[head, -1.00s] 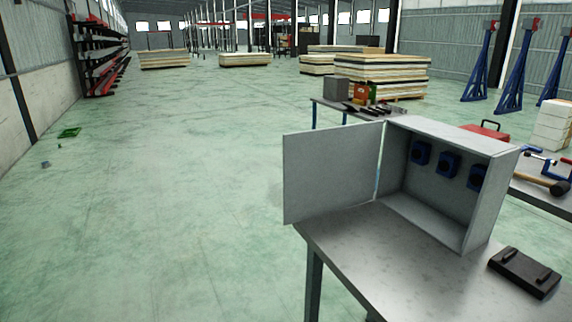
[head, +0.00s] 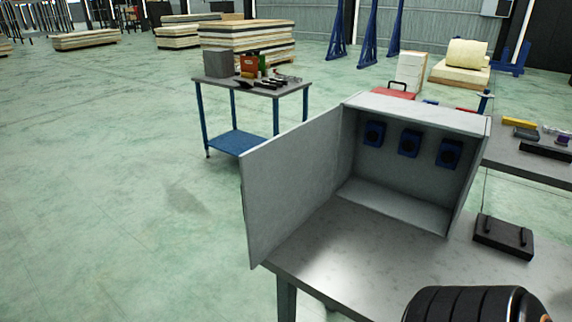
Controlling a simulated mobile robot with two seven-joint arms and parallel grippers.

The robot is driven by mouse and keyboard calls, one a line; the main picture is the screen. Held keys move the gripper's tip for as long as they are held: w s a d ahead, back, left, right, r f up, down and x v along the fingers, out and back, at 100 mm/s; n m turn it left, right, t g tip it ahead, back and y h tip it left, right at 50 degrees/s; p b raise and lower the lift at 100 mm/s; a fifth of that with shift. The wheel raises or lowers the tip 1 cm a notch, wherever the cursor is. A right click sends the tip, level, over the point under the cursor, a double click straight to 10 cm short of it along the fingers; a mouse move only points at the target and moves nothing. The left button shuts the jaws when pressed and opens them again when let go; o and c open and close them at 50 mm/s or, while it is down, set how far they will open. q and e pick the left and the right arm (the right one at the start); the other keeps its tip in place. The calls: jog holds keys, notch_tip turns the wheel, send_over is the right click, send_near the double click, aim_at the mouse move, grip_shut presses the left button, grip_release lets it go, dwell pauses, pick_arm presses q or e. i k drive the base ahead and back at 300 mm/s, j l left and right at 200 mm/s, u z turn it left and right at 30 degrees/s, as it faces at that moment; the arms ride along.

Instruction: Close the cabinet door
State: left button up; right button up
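The grey cabinet (head: 425,110) stands on a metal-topped table (head: 330,262), its open front facing me. Its door (head: 295,185) is hinged on the left side and stands wide open, swung out toward me past the table's left edge. Three blue-and-black devices (head: 409,143) are mounted on the back wall inside. A dark ribbed rounded object (head: 475,305) shows at the bottom right edge; it may be part of my arm. Neither gripper is in view.
A black flat object with handles (head: 503,238) lies on the table right of the cabinet. A second table (head: 525,165) with tools stands behind it at right. A blue-legged cart (head: 240,140) stands behind the door. The floor at left is clear.

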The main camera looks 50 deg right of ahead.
aim_at(285, 179)
jog(key=i+z, duration=0.25)
jog(key=z, duration=0.15)
jog(key=i+j+z, duration=0.2)
jog(key=z, duration=0.15)
jog(key=i+j+z, duration=0.15)
jog(key=z, duration=0.25)
jog(key=i+j+z, duration=0.15)
jog(key=z, duration=0.2)
jog(key=i+j+z, duration=0.15)
jog(key=z, duration=0.25)
jog(key=i+j+z, duration=0.15)
jog(key=z, duration=0.2)
jog(key=i+j+z, duration=0.15)
jog(key=j+z, duration=0.3)
jog(key=i+j+z, duration=0.1)
jog(key=j+z, duration=0.3)
jog(key=k+j+z, duration=0.25)
jog(key=k, duration=0.1)
